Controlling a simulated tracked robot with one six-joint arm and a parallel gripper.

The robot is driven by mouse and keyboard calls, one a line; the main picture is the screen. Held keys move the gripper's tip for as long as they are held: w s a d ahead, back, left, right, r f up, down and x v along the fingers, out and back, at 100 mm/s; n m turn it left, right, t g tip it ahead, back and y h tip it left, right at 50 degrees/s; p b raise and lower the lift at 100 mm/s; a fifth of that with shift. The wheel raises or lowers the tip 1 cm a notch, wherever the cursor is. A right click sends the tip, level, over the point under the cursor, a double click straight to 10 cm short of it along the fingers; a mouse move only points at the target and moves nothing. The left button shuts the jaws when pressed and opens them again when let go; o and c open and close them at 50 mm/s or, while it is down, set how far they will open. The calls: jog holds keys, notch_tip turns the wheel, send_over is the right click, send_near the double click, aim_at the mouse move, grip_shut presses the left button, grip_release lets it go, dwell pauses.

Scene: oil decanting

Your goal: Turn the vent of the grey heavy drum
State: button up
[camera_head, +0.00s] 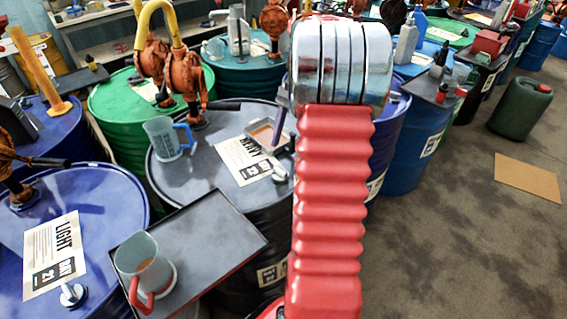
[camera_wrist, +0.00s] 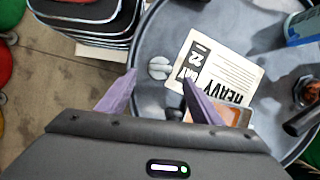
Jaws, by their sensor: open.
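The grey heavy drum (camera_head: 200,180) stands in the middle of the head view, with a HEAVY label (camera_head: 240,160) on its lid. Its pale vent knob (camera_head: 279,174) sits by the lid's edge, beside the label. In the wrist view the lid (camera_wrist: 160,35) fills much of the picture. There the vent (camera_wrist: 159,68) is a pale two-lobed knob just beyond and between my fingertips. My gripper (camera_wrist: 158,84) is open and empty, its purple fingers either side of the vent's line. Its height above the vent is hard to tell. My arm hides part of the drum in the head view.
A small tray (camera_head: 264,134) with brownish liquid and a blue-handled jug (camera_head: 163,140) stand on the grey lid. An orange pump (camera_head: 186,75) rises at its back. A black tray (camera_head: 200,230) holds a red-handled jug (camera_head: 143,262). The floor at right is mostly open.

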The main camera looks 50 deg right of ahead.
aim_at(281, 168)
jog(key=x, duration=0.7)
jog(key=shift+c, duration=0.7)
jog(key=c, duration=0.9)
jog(key=shift+d, duration=0.25)
jog(key=shift+a, duration=0.2)
